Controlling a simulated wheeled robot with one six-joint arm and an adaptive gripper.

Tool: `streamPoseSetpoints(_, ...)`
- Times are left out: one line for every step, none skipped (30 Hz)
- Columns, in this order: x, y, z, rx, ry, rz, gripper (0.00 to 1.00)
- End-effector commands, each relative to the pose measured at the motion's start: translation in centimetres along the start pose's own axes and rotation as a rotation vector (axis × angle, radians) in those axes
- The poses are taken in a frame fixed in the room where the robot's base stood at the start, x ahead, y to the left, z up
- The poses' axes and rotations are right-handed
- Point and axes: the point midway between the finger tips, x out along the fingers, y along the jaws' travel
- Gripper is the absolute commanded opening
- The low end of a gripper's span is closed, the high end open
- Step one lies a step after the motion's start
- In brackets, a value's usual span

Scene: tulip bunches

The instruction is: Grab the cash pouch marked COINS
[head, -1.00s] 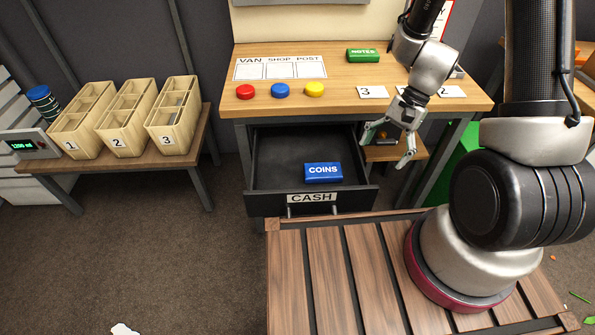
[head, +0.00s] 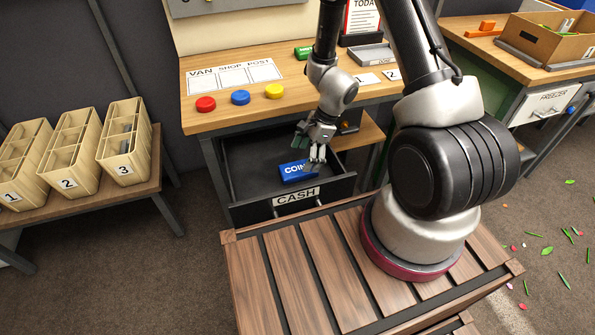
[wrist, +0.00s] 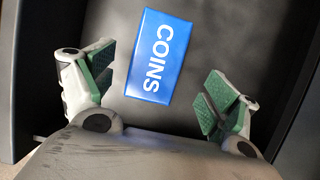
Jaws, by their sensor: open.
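The blue cash pouch marked COINS (head: 293,172) lies flat in the open black drawer labelled CASH (head: 240,212), near its front right. In the wrist view the pouch (wrist: 158,56) lies ahead of and between the spread fingers, nothing gripping it. My gripper (head: 309,157) is open over the drawer, pointing down, and covers the pouch's right end in the head view. In the wrist view my gripper (wrist: 157,90) shows green pads on both sides, apart from the pouch. Its height above the pouch is hard to judge.
Red (head: 205,104), blue (head: 240,97) and yellow (head: 274,91) buttons sit on the desk (head: 225,119) above the drawer. Numbered wooden bins (head: 70,155) stand at left. The drawer's walls surround my gripper.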

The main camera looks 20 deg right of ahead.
Motion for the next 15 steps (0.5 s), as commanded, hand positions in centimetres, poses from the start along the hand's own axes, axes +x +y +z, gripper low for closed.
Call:
streamPoseSetpoints(0.8, 0.2, 0.1, 0.001, 0.001, 0.004, 0.88)
streamPoseSetpoints(1.3, 0.3, 0.1, 0.001, 0.000, 0.004, 0.88)
streamPoseSetpoints(2.0, 0.4, 0.2, 0.001, 0.000, 0.004, 0.88)
streamPoseSetpoints(2.5, 0.6, 0.3, 0.001, 0.000, 0.005, 0.88)
streamPoseSetpoints(2.9, 0.5, 0.3, 0.000, 0.000, 0.004, 0.88)
streamPoseSetpoints(3.5, 0.5, 0.3, 0.000, -0.001, 0.004, 0.88)
streamPoseSetpoints(3.8, 0.5, 0.3, -0.001, -0.001, 0.003, 0.88)
streamPoseSetpoints(4.1, 0.4, 0.3, -0.001, 0.000, 0.002, 0.88)
streamPoseSetpoints(4.3, 0.4, 0.3, -0.001, 0.000, 0.002, 0.88)
streamPoseSetpoints(4.5, 0.4, 0.3, -0.001, 0.000, 0.002, 0.88)
streamPoseSetpoints(4.5, 0.5, 0.3, -0.001, 0.000, 0.001, 0.88)
streamPoseSetpoints(4.6, 0.4, 0.3, -0.002, 0.000, 0.001, 0.88)
streamPoseSetpoints(4.6, 0.4, 0.3, -0.002, 0.000, 0.001, 0.88)
streamPoseSetpoints(4.5, 0.4, 0.3, -0.002, 0.000, 0.001, 0.88)
streamPoseSetpoints(4.5, 0.4, 0.3, -0.002, 0.000, 0.001, 0.88)
